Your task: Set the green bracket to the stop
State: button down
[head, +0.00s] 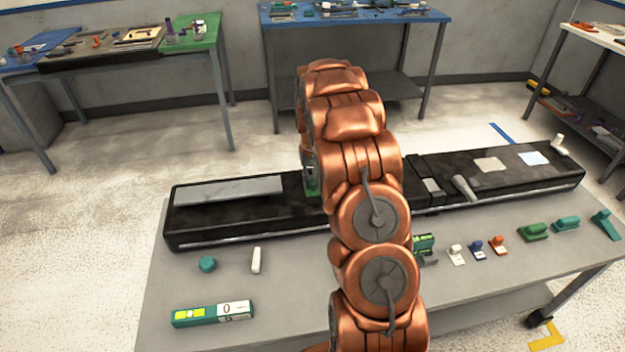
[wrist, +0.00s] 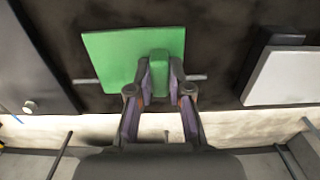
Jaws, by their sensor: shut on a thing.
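The green bracket is a flat green plate with a raised rib. In the wrist view the green bracket (wrist: 112,58) lies on or just over a dark surface; contact underneath is hidden. My gripper (wrist: 160,80) is shut on the rib, one finger on each side. The long black bed (head: 330,213) runs across the bench. I cannot tell for sure which part is the stop; a raised dark block (head: 421,182) crosses the bed right of my arm.
A grey plate (head: 228,190) lies on the bed's left part. A grey cylinder (head: 464,188) lies right of the block. Along the bench (head: 215,270) stand a teal knob (head: 207,264), a white piece (head: 256,260), a labelled green box (head: 212,314) and several small coloured parts at right.

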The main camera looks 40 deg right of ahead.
jog(key=d+b, duration=0.1)
jog(key=s+d+b, duration=0.1)
jog(key=d, duration=0.1)
jog(key=s+d+b, duration=0.1)
jog(key=shift+d+f, duration=0.1)
jog(key=shift+d, duration=0.25)
jog(key=shift+s+d, duration=0.15)
jog(key=shift+s, duration=0.05)
jog(key=c, duration=1.1)
grip_release()
jog(key=shift+r, duration=0.25)
jog(key=shift+r, duration=0.3)
notch_tip(320, 180, up, 11)
jog(key=shift+r, duration=0.1)
